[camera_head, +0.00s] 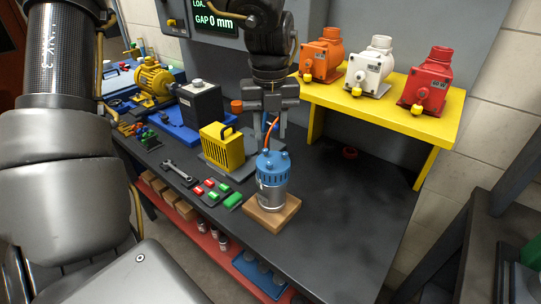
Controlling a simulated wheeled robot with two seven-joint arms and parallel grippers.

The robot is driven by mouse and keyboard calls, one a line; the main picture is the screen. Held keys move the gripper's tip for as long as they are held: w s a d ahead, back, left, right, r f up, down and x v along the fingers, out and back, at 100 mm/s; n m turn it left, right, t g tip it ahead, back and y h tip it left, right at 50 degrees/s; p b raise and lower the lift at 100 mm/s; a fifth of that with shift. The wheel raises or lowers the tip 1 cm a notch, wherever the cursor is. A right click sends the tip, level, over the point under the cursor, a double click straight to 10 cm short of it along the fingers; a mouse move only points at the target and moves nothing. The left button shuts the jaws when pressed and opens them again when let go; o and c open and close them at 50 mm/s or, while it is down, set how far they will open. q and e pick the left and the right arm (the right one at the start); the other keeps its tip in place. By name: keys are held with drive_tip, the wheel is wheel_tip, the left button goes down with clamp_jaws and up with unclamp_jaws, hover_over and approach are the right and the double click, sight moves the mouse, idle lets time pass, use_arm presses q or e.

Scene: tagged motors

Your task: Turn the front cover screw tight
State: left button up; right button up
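A motor with a blue cap and a silver body (273,181) stands upright on a wooden block (272,214) on the dark bench. Several blue knob-like screws show on top of its cap; I cannot tell which is the front cover screw. An orange cable rises from the cap. My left gripper (270,126) hangs fingers down, above and just behind the motor. Its fingers look apart, with the cable in front of them, and nothing is clearly held. My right gripper is not in view.
A yellow shelf (389,105) at the right bears orange (322,54), white (369,67) and red (427,82) motors. A yellow ribbed box (222,147), a wrench (179,173) and small red and green parts lie left of the motor. A display reads "GAP 0 mm".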

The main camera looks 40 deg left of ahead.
sight(269, 163)
use_arm(q)
wheel_tip(269, 163, down, 7)
drive_tip(key=shift+a+p, duration=0.1)
drive_tip(key=shift+p, duration=0.6)
drive_tip(key=shift+f, duration=0.55)
